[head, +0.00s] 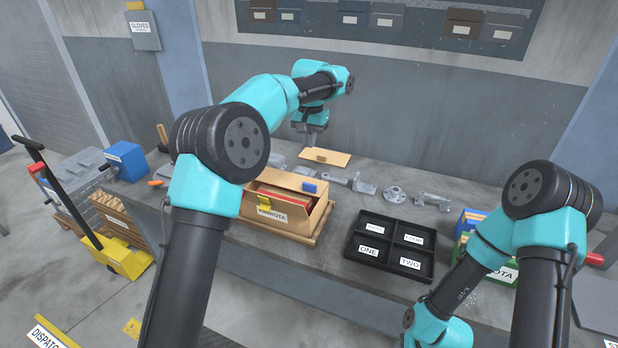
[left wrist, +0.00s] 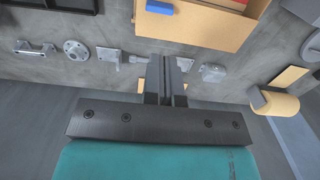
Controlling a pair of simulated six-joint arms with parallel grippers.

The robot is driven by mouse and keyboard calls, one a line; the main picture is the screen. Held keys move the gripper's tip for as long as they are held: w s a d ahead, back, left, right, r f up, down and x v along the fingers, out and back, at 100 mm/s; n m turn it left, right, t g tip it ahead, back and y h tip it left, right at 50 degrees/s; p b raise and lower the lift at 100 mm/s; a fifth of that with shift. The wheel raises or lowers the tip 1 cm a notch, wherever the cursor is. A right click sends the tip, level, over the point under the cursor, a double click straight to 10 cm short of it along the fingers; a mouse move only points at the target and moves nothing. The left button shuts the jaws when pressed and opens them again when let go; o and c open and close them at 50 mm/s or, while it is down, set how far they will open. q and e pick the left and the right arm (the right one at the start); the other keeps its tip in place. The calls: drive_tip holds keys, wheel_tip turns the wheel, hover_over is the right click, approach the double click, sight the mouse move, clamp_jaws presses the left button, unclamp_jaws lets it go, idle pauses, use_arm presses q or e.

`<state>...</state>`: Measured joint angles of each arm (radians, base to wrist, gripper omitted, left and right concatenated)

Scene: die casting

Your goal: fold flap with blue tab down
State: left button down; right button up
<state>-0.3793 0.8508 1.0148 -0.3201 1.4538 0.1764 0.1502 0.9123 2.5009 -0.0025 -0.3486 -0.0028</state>
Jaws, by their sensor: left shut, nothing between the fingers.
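A cardboard box (head: 300,222) stands on the bench in the head view, with red and tan contents showing inside. Its flap with the blue tab (head: 309,187) is at the far side and looks raised. The blue tab also shows at the top of the left wrist view (left wrist: 159,7), on the cardboard edge. A yellow tab (head: 276,207) is on the near side. My left gripper (head: 311,138) is shut and empty, behind the box and apart from the blue tab. Its fingers also show in the left wrist view (left wrist: 166,75). My right gripper is out of view.
A tan panel (head: 333,159) lies by the wall below my left gripper. Grey metal parts, including a round flange (head: 393,196), lie along the back. A black divided tray (head: 357,262) is right of the box. Blue and green bins (head: 467,221) are partly behind my right arm.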

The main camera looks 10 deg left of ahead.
sight(309, 185)
use_arm(q)
drive_tip(key=shift+f, duration=0.1)
drive_tip(key=f, duration=1.3)
drive_tip(key=shift+s+a+f, duration=0.1)
drive_tip(key=shift+s+f, duration=0.15)
drive_tip(key=shift+f, duration=0.15)
drive_tip(key=shift+s+f, duration=0.1)
drive_tip(key=shift+f, duration=0.15)
drive_tip(key=shift+r, duration=0.15)
drive_tip(key=shift+r, duration=0.7)
